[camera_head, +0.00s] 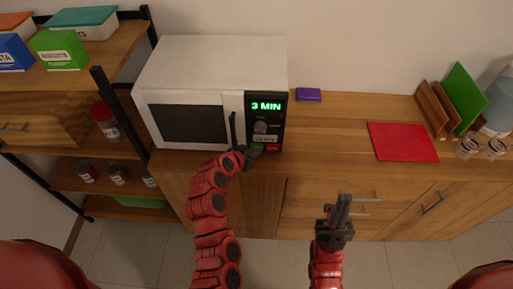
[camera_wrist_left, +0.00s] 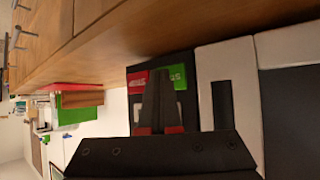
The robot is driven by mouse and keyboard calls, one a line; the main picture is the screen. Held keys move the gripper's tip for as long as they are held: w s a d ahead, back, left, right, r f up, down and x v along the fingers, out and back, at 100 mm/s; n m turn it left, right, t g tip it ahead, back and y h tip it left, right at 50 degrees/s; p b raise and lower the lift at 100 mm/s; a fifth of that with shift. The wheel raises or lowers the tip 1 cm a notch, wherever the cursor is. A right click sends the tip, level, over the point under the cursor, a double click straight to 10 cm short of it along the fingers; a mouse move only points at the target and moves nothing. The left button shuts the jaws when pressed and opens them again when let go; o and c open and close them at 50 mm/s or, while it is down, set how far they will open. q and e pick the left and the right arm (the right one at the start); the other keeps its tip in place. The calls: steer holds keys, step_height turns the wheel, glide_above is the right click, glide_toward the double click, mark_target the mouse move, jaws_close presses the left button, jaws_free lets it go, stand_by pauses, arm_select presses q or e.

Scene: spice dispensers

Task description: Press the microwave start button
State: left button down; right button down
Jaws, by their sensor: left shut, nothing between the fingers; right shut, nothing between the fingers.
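The white microwave (camera_head: 210,62) stands on the wooden counter with its door closed. Its black control panel (camera_head: 277,125) shows "3 MIN" in green. At the panel's bottom are a green button (camera_head: 257,146) and a red button (camera_head: 273,147). My left gripper (camera_head: 252,150) is shut and empty, low in front of the panel by the green button. In the left wrist view its fingertips (camera_wrist_left: 161,72) overlap the space between the green button (camera_wrist_left: 179,76) and red button (camera_wrist_left: 137,82). I cannot tell whether they touch. My right gripper (camera_head: 343,203) is shut and empty, in front of the drawers.
A red board (camera_head: 402,142) lies on the counter (camera_head: 340,130) to the right, and a small purple item (camera_head: 308,95) lies behind. Cutting boards (camera_head: 461,98) and jars stand at far right. A black-framed shelf (camera_head: 125,110) with containers is at left.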

arm_select(q)
steer(key=shift+s, duration=0.1)
stand_by(0.4)
steer(key=shift+s+r, duration=0.1)
steer(key=shift+s, duration=0.5)
steer(key=shift+s, duration=0.1)
steer(key=s, duration=0.5)
stand_by(0.9)
